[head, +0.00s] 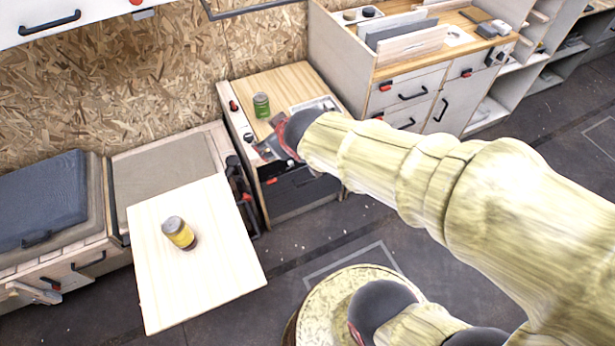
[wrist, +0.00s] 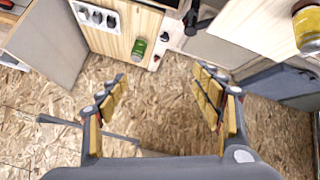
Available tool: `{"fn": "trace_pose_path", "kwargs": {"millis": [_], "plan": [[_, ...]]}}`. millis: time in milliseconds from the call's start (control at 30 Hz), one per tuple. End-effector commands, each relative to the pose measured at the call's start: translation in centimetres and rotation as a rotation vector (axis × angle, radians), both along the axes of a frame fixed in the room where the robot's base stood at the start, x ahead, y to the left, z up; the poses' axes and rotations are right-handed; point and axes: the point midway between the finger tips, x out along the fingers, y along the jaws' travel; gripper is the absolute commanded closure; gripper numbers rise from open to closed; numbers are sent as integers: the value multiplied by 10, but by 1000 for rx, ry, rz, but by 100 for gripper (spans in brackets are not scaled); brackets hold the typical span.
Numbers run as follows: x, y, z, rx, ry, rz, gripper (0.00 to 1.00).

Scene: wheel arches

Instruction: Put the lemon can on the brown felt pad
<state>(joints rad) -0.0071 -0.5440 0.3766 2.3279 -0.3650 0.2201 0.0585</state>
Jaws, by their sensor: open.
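The lemon can, yellow with a grey top (head: 179,233), stands upright on a pale wooden board (head: 215,275) at the left in the head view. It also shows, cut off by the edge, at the top right in the wrist view (wrist: 306,28). My gripper (wrist: 160,76) is open and empty. In the head view it is by the wooden counter, to the right of the lemon can and well apart from it. A flat brownish panel (head: 165,168) lies behind the board; I cannot tell whether it is the brown felt pad.
A green can (head: 261,105) stands on the wooden counter (head: 290,82), close to my gripper. A dark blue lid (head: 40,198) is at the far left. A white drawer cabinet (head: 400,95) stands at the back right. The board around the lemon can is clear.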

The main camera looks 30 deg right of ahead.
Motion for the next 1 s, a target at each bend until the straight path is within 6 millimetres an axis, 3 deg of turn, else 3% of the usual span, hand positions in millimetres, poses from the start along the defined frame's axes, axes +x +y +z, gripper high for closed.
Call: {"fn": "trace_pose_path", "kwargs": {"millis": [33,200,300,400,533,1000], "plan": [[-25,-6,18,25,26,-57,34],[-110,-2,44,139,156,-174,34],[-146,7,51,194,216,-196,34],[-168,15,53,228,253,-201,34],[-177,18,54,241,272,-202,34],[-176,18,54,239,271,-202,34]]}}
